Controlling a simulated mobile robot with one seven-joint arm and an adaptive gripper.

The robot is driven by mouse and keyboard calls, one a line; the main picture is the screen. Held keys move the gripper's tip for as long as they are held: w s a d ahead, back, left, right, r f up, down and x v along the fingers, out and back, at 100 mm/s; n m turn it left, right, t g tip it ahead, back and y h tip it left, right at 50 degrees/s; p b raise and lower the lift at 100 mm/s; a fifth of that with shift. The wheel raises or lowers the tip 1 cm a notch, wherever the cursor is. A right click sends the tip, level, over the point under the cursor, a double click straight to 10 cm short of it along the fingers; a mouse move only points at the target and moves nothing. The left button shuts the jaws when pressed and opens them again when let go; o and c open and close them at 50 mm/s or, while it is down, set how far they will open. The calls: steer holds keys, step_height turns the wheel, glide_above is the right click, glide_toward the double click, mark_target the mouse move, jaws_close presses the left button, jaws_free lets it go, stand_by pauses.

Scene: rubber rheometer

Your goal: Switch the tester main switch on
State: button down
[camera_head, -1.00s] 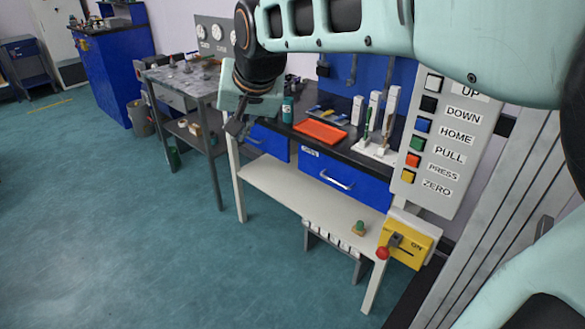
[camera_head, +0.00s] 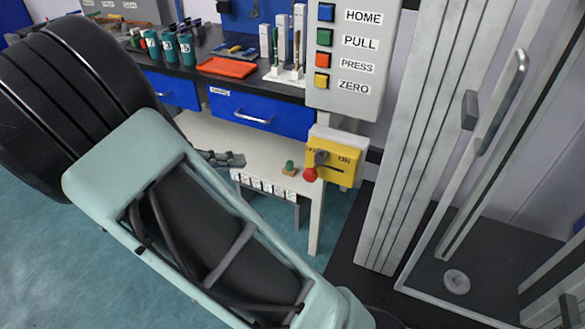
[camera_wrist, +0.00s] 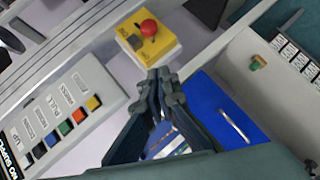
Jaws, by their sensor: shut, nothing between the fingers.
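The main switch is a yellow box (camera_head: 348,168) with a dark lever ending in a red ball knob (camera_head: 310,174). An ON label is on its upper right; the lever sticks out at the left, away from that label. In the wrist view the yellow box (camera_wrist: 168,48) and red knob (camera_wrist: 149,27) lie just beyond the fingertips. My gripper (camera_wrist: 162,75) is shut and empty, pointing at the box without visible contact. In the head view my gripper (camera_head: 228,158) shows left of the knob, partly hidden behind my arm.
The button panel (camera_head: 342,95) with HOME, PULL, PRESS and ZERO is above the switch. A blue drawer (camera_head: 262,120) and white bench shelf (camera_head: 215,130) are left of it. A small green-topped piece (camera_head: 290,168) sits near the knob. Grey machine columns (camera_head: 420,130) stand at right.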

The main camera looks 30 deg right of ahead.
steer(key=shift+s+d+f+h, duration=0.1)
steer(key=shift+d+h, duration=0.2)
steer(key=shift+h, duration=0.2)
steer(key=b, duration=0.4)
glide_toward(313, 171)
steer(key=shift+w+d+f, duration=1.2)
steer(key=shift+d+f, duration=0.05)
steer(key=shift+d, duration=1.15)
steer(key=shift+s+d+p, duration=0.1)
steer(key=shift+p, duration=0.2)
